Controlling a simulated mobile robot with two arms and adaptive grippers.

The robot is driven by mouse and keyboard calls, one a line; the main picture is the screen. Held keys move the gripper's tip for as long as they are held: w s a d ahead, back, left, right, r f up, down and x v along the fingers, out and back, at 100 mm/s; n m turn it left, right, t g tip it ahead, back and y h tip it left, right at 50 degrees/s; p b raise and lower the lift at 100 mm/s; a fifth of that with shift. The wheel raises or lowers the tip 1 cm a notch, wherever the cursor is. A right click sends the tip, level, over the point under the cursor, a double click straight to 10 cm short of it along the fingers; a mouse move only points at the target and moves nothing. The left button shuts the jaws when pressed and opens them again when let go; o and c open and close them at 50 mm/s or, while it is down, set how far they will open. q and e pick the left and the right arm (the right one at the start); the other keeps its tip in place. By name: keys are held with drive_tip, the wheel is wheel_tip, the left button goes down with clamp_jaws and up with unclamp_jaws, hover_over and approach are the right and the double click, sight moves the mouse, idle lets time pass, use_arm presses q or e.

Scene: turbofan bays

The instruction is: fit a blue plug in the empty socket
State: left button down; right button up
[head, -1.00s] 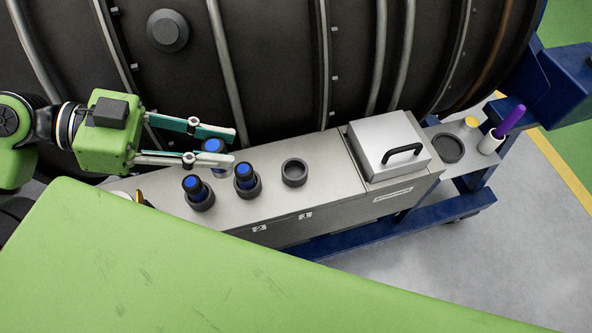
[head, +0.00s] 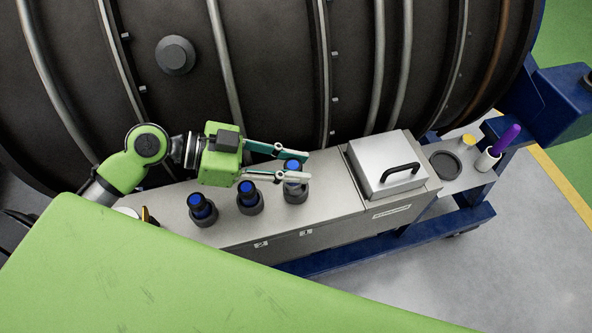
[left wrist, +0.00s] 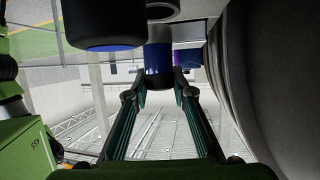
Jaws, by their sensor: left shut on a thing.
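My left gripper (head: 300,166) is shut on a blue plug (head: 292,166) with a dark top. The plug is upright, over the rightmost dark round socket (head: 296,195) on the grey bench top. The fingers partly hide the gap, so I cannot tell whether its lower end is inside the socket. In the left wrist view the plug (left wrist: 158,62) is between the fingertips. Two other blue plugs, one on the left (head: 201,203) and one in the middle (head: 248,191), stand in dark sockets beside it. My right gripper is not in view.
A silver box (head: 388,163) with a black handle stands right of the sockets. Beyond it are a dark round ring (head: 446,163), a yellow-topped piece (head: 467,141) and a purple-handled tool (head: 505,138). The dark engine casing (head: 275,75) rises close behind the bench.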

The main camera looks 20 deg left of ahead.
use_arm(q)
drive_tip(key=f, duration=0.2)
drive_tip(key=f+p, duration=0.1)
drive_tip(key=shift+w+d, duration=0.2)
drive_tip(key=shift+d, duration=0.05)
drive_tip(key=shift+f, duration=0.3)
drive_tip(key=shift+f, duration=0.1)
drive_tip(key=shift+f, duration=0.15)
drive_tip(key=c, duration=1.7)
unclamp_jaws()
